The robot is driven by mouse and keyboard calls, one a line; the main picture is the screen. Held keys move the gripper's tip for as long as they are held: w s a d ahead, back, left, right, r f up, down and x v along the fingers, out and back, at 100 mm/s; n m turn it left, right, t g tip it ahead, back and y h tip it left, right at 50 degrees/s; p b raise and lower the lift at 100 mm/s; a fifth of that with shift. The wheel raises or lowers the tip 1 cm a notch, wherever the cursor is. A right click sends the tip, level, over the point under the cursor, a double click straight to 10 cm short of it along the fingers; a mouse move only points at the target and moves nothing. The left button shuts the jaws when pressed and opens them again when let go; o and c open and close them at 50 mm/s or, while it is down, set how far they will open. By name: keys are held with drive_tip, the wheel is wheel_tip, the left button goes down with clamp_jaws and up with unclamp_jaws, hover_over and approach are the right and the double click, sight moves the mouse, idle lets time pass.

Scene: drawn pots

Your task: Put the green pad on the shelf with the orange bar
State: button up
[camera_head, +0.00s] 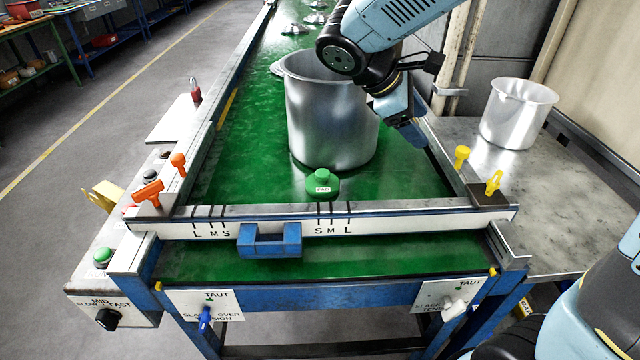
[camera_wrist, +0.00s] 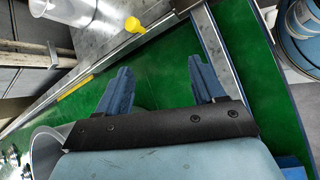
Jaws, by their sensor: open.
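The green pad (camera_head: 323,184), with a round knob on top and a small white label, sits on the green belt just behind the white crossbar, in front of the large metal pot. My gripper (camera_head: 412,135) is to the right of that pot, above the belt's right side. In the wrist view my gripper (camera_wrist: 163,82) is open, with bare green belt between its fingers; the pad does not show there. An orange T-shaped bar (camera_head: 148,193) and an orange knob (camera_head: 178,163) stand at the left rail. I cannot tell which surface is the shelf.
The large pot (camera_head: 325,115) stands on the belt close to my arm. The crossbar (camera_head: 400,222) carries letter marks and a blue holder (camera_head: 270,240). A smaller pot (camera_head: 517,112) stands on the grey right table (camera_head: 580,190). Yellow knobs (camera_head: 461,157) rise at the right rail.

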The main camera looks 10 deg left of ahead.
drive_tip(key=a+f+n+t+h, duration=0.1)
drive_tip(key=a+f+n+t, duration=0.35)
drive_tip(key=a, duration=0.65)
drive_tip(key=a+f+n+t, duration=0.2)
drive_tip(key=a+f+n, duration=0.4)
drive_tip(key=a, duration=0.6)
approach(319, 174)
drive_tip(key=shift+w+d+f+n, duration=0.2)
drive_tip(key=shift+w+d+f, duration=0.15)
drive_tip(key=shift+w+d, duration=0.2)
drive_tip(key=shift+w+d+f+n, duration=0.15)
drive_tip(key=shift+w+d+f, duration=0.15)
drive_tip(key=shift+w+d, duration=0.25)
drive_tip(key=shift+w+f, duration=0.2)
drive_tip(key=shift+f, duration=0.1)
drive_tip(key=shift+x, duration=3.6)
drive_tip(key=shift+d+r, duration=0.1)
drive_tip(key=shift+r, duration=0.05)
drive_tip(key=shift+c, duration=0.2)
drive_tip(key=c, duration=1.2)
